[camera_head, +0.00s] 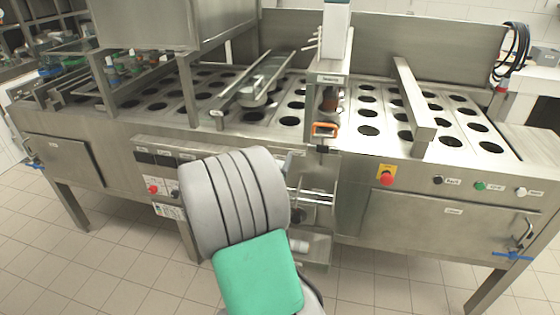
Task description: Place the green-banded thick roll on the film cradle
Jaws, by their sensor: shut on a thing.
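A large grey rounded body with dark grooves and a green block below it, which appear to be parts of my own arm, fill the lower middle of the view. I cannot make out my gripper or its fingertips; they may be hidden behind these parts. I cannot pick out the green-banded thick roll. An open bay with horizontal bars (314,196), possibly the film cradle, is on the front of the steel machine, partly hidden. A small pale cylinder (299,245) lies low in this bay; I see no green band on it.
The steel machine (400,180) spans the view, its top plates full of round holes. A column with an orange handle (324,129) rises above the bay. A red emergency button (387,178) is to its right. The tiled floor (120,260) at lower left is clear.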

